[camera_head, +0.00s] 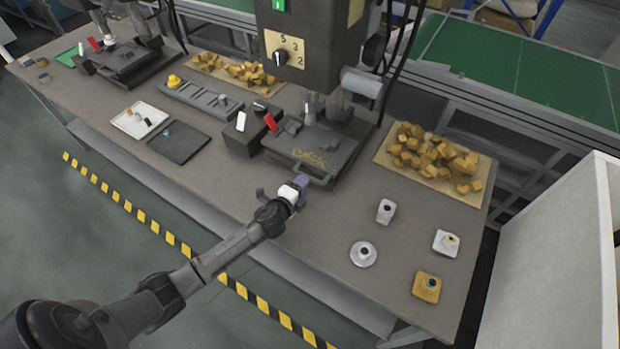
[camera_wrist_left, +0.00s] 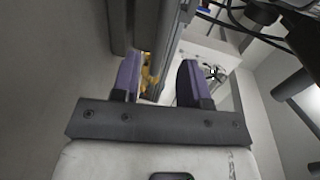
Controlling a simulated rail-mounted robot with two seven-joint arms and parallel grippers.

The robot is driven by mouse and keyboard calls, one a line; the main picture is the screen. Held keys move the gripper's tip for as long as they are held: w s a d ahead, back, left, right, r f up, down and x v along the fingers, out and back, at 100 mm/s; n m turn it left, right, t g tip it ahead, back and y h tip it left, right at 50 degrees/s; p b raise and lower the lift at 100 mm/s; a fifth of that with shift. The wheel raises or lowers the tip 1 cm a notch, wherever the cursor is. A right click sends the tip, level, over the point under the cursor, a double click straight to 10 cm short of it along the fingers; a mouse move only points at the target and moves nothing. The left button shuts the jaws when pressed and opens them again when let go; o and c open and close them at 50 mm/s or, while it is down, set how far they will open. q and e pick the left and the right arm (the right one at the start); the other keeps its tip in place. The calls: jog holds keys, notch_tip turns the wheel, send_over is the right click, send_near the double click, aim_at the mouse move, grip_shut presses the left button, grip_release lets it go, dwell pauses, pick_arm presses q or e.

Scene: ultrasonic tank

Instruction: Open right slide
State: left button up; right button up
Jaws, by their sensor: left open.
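The right slide (camera_head: 322,150) is a dark flat plate with a loop handle (camera_head: 322,181) at its front edge, under the machine head in the head view. My left gripper (camera_head: 301,182), white with purple fingers, is just in front of the slide, close to the left end of the handle. In the left wrist view its two purple fingers (camera_wrist_left: 158,82) stand apart with no object clearly held between them. A dark upright part shows beyond the fingers there; I cannot tell whether it is the handle. I cannot tell whether the fingers touch the handle. My right gripper is not in view.
A dark box with white and red switches (camera_head: 248,133) stands left of the slide. A board of yellow blocks (camera_head: 382,160) lies to its right. Small fittings, including a round flange (camera_head: 363,254) and a yellow block (camera_head: 426,287), stand front right.

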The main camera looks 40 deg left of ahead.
pick_arm(q)
jog(key=shift+b+x, duration=0.35)
jog(key=shift+x, duration=2.3)
grip_shut()
